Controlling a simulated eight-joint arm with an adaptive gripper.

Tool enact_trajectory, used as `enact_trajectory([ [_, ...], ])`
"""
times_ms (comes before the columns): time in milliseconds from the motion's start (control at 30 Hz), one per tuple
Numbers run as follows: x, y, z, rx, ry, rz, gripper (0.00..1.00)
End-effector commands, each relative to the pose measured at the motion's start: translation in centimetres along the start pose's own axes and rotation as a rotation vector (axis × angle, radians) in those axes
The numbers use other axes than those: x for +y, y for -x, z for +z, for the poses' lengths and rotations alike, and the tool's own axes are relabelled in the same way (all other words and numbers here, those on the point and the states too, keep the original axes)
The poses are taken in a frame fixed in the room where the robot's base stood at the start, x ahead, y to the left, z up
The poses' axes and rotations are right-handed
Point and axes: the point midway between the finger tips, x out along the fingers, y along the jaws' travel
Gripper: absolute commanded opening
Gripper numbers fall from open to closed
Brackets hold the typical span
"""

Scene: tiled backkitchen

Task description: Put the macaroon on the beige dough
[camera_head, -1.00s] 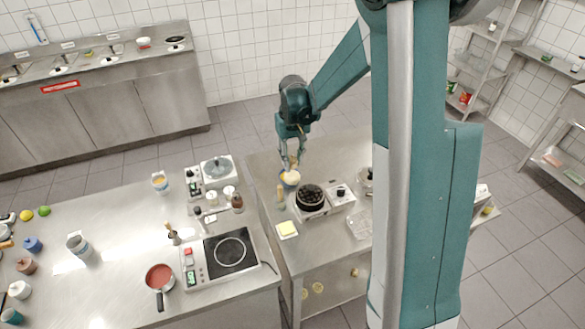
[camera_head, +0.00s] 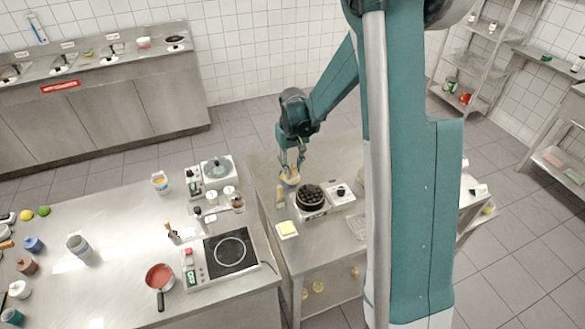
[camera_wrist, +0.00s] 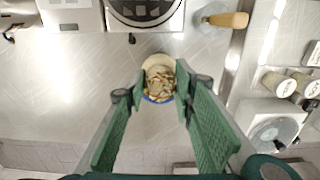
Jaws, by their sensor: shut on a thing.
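My gripper (camera_head: 290,168) is over the back left part of the right-hand steel table. In the wrist view its green fingers (camera_wrist: 157,86) are shut on a small pale piece with brown streaks, which looks like the macaroon (camera_wrist: 160,77). A smooth beige round, seemingly the beige dough (camera_wrist: 152,61), shows just beyond and beneath it. A blue rim (camera_wrist: 157,99) shows under the piece, partly hidden by the fingertips. I cannot tell whether the macaroon touches the dough. In the head view the fingers largely hide both.
A burner with a dark round pan (camera_head: 310,196) stands right of my gripper. The left table (camera_head: 110,240) holds a hotplate and a red pan (camera_head: 160,278).

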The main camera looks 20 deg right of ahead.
Motion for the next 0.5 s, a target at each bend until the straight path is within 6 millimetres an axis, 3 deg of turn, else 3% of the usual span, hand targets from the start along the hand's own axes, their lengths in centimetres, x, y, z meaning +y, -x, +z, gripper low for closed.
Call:
enact_trajectory([
  [67,0.00,-0.30,0.00,0.000,0.000,0.000,0.18],
  [100,0.00,-0.27,0.00,0.000,0.000,0.000,0.29],
  [200,0.00,-0.21,0.00,0.000,0.000,0.000,0.41],
  [500,0.00,-0.18,0.00,0.000,0.000,0.000,0.41],
])
